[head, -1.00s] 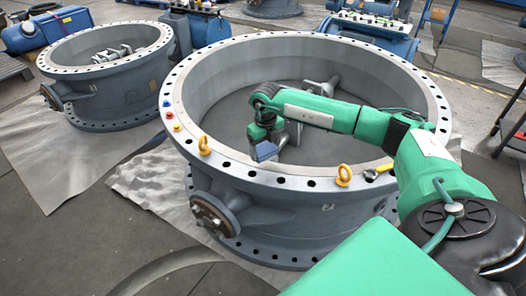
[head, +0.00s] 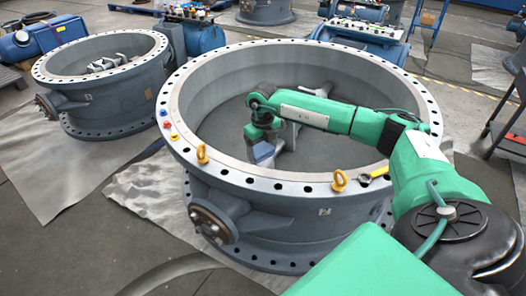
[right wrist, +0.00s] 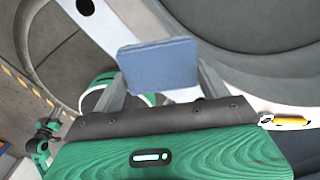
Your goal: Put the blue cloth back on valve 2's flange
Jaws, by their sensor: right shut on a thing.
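My right gripper (head: 262,150) is shut on the blue cloth (right wrist: 158,66), a small flat blue piece held between the two fingers in the right wrist view. In the head view the cloth (head: 264,154) is partly hidden by the gripper. Gripper and cloth show over the opening of the large near grey valve, inside its pale bolt-holed flange ring (head: 270,184). The cloth appears clear of the flange; its height above it is hard to judge. I cannot read which valve is valve 2. My left gripper does not show.
Two yellow eyebolts (head: 339,181) (head: 202,153) stand on the near flange. Small red and blue items (head: 167,125) sit at its left, and a yellow-and-silver item (head: 374,176) at its right. A smaller valve (head: 104,84) stands at the left. Bare floor lies in front.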

